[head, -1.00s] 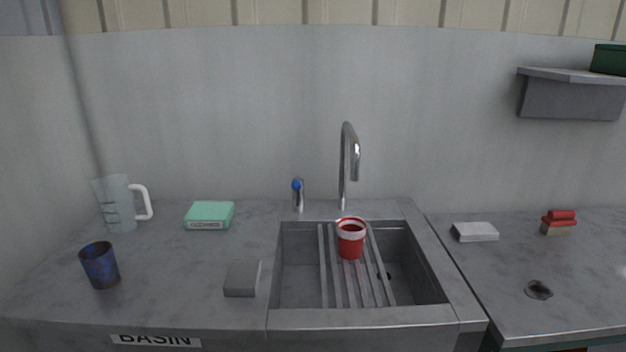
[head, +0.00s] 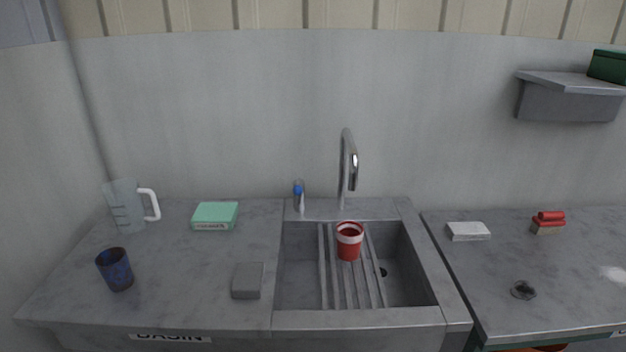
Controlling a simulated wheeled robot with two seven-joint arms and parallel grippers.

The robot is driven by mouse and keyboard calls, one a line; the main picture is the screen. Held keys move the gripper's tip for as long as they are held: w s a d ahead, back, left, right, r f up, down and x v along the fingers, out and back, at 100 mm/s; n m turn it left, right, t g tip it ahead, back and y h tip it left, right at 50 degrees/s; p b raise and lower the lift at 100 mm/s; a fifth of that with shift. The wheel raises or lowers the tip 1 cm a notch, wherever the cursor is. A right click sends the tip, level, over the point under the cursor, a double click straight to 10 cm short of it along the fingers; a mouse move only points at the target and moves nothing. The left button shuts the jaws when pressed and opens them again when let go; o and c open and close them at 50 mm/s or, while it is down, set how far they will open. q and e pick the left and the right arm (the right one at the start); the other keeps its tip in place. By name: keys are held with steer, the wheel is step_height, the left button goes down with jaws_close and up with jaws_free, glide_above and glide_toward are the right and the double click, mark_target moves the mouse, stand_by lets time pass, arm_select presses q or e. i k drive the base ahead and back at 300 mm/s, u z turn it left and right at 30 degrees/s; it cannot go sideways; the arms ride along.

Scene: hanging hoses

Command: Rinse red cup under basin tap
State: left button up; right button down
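The red cup (head: 349,247), with a white band near its rim, stands upright on the slatted rack (head: 333,284) in the basin (head: 301,262). It is below the curved metal tap (head: 344,170), whose spout hangs above it. No water stream shows. A small post with a blue top (head: 299,193) stands on the counter to the left of the tap. Neither of my grippers is in the head view.
Left of the basin are a dark blue cup (head: 115,269), a clear jug (head: 127,206), a green box (head: 215,215) and a grey block (head: 248,280). A white block (head: 468,231) and a red-topped brush (head: 548,223) lie on the right counter. A shelf (head: 568,96) juts out upper right.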

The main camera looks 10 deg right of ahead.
mark_target(297, 190)
steer(key=k, duration=1.25)
steer(key=z, duration=0.65)
steer(key=i, duration=1.8)
steer(key=u, duration=0.9)
